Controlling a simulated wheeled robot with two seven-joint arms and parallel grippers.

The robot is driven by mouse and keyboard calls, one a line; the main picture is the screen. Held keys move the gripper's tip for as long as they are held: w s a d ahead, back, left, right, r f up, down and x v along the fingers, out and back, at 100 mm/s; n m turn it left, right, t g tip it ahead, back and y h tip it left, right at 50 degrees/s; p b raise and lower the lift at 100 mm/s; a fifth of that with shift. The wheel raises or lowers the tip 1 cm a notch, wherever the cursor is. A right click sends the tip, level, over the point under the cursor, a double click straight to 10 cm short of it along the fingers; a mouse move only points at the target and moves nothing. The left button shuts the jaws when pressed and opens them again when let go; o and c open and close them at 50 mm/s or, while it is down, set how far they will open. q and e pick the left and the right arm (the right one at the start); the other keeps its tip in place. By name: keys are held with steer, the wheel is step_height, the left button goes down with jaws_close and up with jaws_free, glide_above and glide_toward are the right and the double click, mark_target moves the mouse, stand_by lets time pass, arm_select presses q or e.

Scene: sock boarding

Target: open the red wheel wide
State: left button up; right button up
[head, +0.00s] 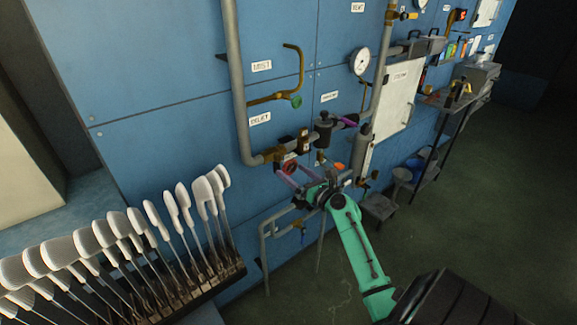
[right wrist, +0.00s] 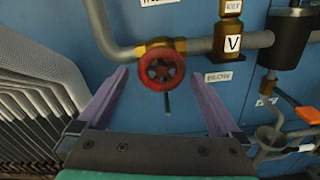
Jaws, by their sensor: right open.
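The red wheel (head: 290,168) is a small round handwheel on a brass valve in the grey pipe on the blue wall. In the right wrist view the wheel (right wrist: 161,70) faces me near the middle, with the brass valve body (right wrist: 160,46) behind it. My right gripper (head: 288,174) is open and empty, with its purple fingers pointing at the wall. In the right wrist view the wheel appears between the two fingers, with gaps on both sides. I cannot tell whether the fingertips reach its depth. My left gripper is not in view.
A rack of white sock boards (head: 125,235) stands at the left, close to the wall. Grey pipes (head: 238,90), a green-handled valve (head: 296,101), a gauge (head: 360,61) and a white panel (head: 398,95) are on the wall. The floor at the right (head: 455,205) is mostly clear.

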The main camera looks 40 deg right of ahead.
mark_target(291, 170)
steer(key=w, duration=0.2)
steer(key=shift+w, duration=0.4)
steer(key=shift+w+d, duration=0.15)
steer(key=shift+d, duration=0.05)
steer(key=shift+a, duration=0.1)
steer(key=c, duration=1.3)
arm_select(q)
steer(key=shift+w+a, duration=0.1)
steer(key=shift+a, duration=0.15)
